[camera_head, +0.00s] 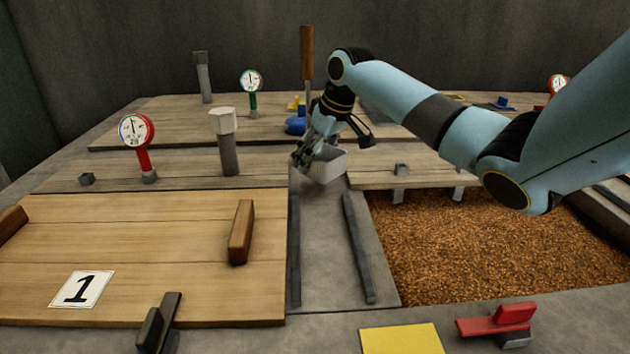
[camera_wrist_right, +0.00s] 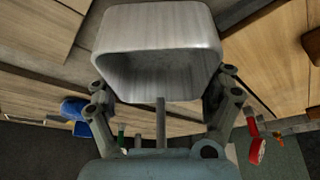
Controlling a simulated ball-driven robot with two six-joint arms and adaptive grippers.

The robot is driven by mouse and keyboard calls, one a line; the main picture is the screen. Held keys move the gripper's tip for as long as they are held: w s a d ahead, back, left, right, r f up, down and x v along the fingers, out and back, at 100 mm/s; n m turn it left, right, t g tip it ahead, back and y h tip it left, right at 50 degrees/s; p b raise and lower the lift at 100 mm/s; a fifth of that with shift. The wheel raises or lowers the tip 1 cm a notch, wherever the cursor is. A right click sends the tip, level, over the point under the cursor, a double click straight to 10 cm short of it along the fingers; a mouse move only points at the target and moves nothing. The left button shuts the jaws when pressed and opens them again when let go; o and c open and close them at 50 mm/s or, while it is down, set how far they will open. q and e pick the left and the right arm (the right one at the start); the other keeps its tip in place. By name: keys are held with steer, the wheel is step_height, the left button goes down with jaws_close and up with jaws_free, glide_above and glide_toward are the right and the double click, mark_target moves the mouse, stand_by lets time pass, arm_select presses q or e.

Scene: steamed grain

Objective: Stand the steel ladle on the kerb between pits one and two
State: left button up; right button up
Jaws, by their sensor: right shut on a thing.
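The steel ladle's box-shaped bowl (camera_head: 328,167) is at the far end of the concrete kerb (camera_head: 335,265) between the two pits. My right gripper (camera_head: 308,152) is shut on the ladle; the wrist view shows the bowl (camera_wrist_right: 158,50) between its fingers (camera_wrist_right: 160,95). The bowl looks slightly tilted, and I cannot tell whether it touches the kerb. A wooden handle (camera_head: 307,52) on a thin shaft rises behind the gripper and seems to be the ladle's; the join is hidden. My left gripper is not in view.
Pit one, at left, is covered by a lid marked 1 (camera_head: 82,289). Pit two, at right, lies open with grain (camera_head: 490,245). Dark rails (camera_head: 357,248) run along the kerb. A red gauge (camera_head: 137,135) and grey posts stand behind. The kerb's near part is clear.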

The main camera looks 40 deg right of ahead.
steer(key=shift+w+f, duration=0.2)
steer(key=shift+w, duration=0.1)
steer(key=shift+d+f, duration=0.1)
steer(key=shift+f, duration=0.15)
step_height(320, 180, down, 3)
steer(key=shift+s+r+b, duration=0.1)
steer(key=shift+b, duration=0.6)
steer(key=shift+f, duration=0.4)
steer(key=shift+r, duration=0.15)
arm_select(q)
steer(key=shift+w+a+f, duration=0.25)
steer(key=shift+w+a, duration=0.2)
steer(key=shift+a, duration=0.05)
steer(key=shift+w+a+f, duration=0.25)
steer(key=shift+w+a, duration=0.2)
arm_select(e)
steer(key=o, duration=0.9)
steer(key=shift+c, duration=0.2)
steer(key=o, duration=0.3)
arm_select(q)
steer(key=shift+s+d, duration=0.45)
arm_select(e)
steer(key=shift+o, duration=0.2)
